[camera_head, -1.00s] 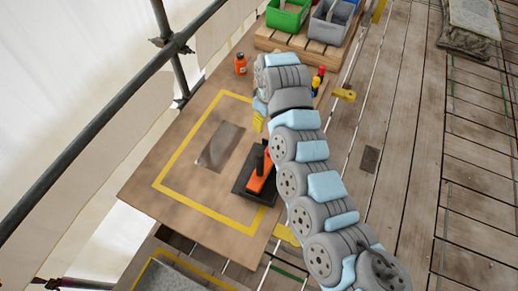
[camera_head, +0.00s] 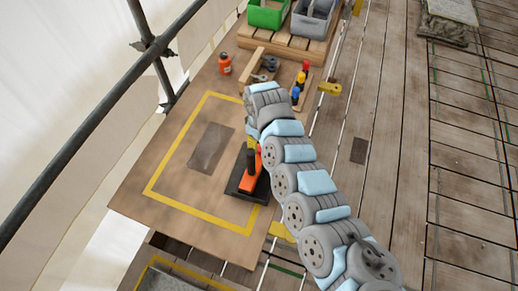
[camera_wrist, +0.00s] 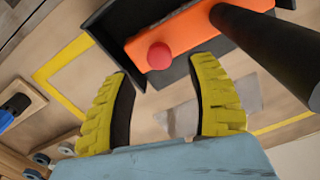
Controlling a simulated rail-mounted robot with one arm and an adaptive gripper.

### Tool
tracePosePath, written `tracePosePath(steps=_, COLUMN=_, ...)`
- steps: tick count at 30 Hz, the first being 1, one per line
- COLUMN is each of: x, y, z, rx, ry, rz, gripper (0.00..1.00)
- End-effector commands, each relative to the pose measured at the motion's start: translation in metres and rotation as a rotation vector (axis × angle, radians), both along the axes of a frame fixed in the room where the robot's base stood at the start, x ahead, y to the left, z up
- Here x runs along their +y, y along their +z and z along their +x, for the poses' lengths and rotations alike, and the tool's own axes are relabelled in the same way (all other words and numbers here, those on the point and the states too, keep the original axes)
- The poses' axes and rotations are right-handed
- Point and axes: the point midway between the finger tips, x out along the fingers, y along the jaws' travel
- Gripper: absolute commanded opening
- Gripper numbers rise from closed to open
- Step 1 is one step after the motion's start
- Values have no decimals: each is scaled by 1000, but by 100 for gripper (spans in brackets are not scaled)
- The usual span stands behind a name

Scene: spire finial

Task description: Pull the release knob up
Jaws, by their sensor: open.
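The release knob, a small round red knob (camera_wrist: 160,55), sits at the end of an orange block (camera_wrist: 180,32) in the wrist view. A thick black post (camera_wrist: 265,50) rises from the block. The orange block also shows in the head view (camera_head: 249,182), on a black base (camera_head: 232,190). My gripper (camera_wrist: 161,68) is open, its two yellow ridged fingers apart, one on each side of the knob in the picture. Nothing is between the fingers; I cannot tell the gap in depth to the knob. In the head view my arm hides the knob.
A yellow outline (camera_head: 172,150) marks the wooden board, with a dark grey patch (camera_head: 210,147) inside it. An orange bottle (camera_head: 224,64), small coloured knobs (camera_head: 299,82), and green (camera_head: 268,12) and grey (camera_head: 313,20) bins stand farther back. A scaffold pole (camera_head: 90,105) runs along the left.

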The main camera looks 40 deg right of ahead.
Motion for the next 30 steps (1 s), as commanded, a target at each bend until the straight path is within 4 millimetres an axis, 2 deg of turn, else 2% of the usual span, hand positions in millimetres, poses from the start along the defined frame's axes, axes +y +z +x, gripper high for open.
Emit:
tracePosePath(steps=3, x=1, y=-21, z=0, rx=2, ry=2, rz=-1, gripper=58)
tracePosePath(steps=9, x=1, y=-44, z=0, rx=3, ry=2, rz=0, gripper=58)
tracePosePath(steps=15, x=1, y=-52, z=0, rx=0, ry=1, rz=-1, gripper=58)
tracePosePath(steps=23, x=0, y=-52, z=0, rx=-1, ry=0, rz=-1, gripper=58)
tracePosePath(steps=29, x=0, y=-52, z=0, rx=0, ry=0, rz=-1, gripper=0)
tracePosePath(steps=30, x=0, y=-52, z=0, rx=0, ry=0, rz=-1, gripper=0)
